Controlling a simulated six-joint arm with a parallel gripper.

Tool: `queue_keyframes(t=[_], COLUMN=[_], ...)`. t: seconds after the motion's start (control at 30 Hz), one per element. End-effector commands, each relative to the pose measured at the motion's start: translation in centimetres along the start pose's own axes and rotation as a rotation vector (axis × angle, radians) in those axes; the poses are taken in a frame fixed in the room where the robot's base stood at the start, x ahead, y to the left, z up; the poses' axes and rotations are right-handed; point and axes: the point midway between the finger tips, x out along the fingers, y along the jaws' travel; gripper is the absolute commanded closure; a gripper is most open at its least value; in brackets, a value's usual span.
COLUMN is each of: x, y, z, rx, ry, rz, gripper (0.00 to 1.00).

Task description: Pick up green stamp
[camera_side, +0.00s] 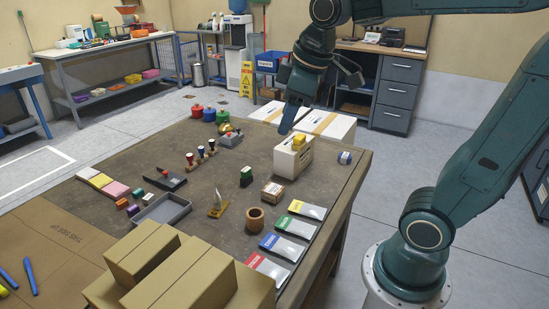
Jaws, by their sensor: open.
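A small upright green block (246,177), which looks like the green stamp, stands on the brown worktable (222,205) near its middle. My gripper (287,129) is above the far right part of the table, just left of a white box with a yellow item on it. It is up and to the right of the green block, apart from it and open. No held thing shows in it. The gap between its fingers is hard to see from this side.
A brown round holder (255,218), grey tray (161,212) and cardboard boxes (180,272) are nearer. Bare tabletop surrounds the block.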

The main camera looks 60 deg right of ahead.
Motion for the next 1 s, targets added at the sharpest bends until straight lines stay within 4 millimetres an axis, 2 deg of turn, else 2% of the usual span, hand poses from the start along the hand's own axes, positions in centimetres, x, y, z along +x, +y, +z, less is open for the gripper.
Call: queue_keyframes(t=[0.2,0.5,0.77,1.0], x=[2.1,6.2,11.0,16.2], y=[3.5,8.5,12.8,16.8], z=[-3.5,-7.2,-9.3,-10.1], rx=[-0.152,-0.364,-0.547,-0.713], ry=[-0.053,-0.113,-0.155,-0.182], rz=[-0.018,-0.058,-0.109,-0.167], gripper=[0.51,0.51,0.51,0.51])
